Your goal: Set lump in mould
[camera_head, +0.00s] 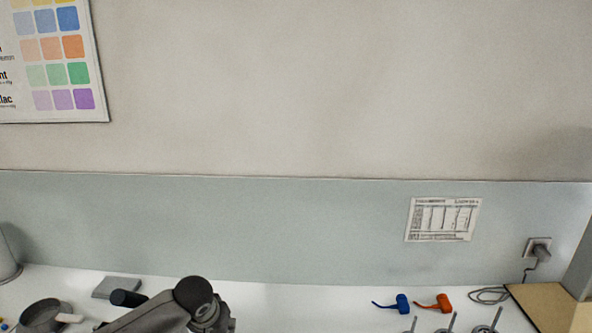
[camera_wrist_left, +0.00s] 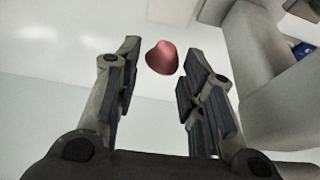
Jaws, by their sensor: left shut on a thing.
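My left gripper (camera_wrist_left: 161,62) shows in the left wrist view with its two dark fingers on either side of a reddish-pink lump (camera_wrist_left: 162,57). It is shut on the lump, which sits between the fingertips and is rounded with a flatter lower face. In the head view only a part of my arm shows at the bottom; the gripper and the lump are not visible there. I cannot make out a mould in either view. My right gripper is not in view.
The white worktop (camera_head: 290,305) runs along the wall. A grey pan (camera_head: 40,316) and a flat grey block (camera_head: 116,287) are at left. Blue (camera_head: 402,304) and orange (camera_head: 444,302) small tools lie at right, near several upright metal rods. A wooden board (camera_head: 545,305) is at far right.

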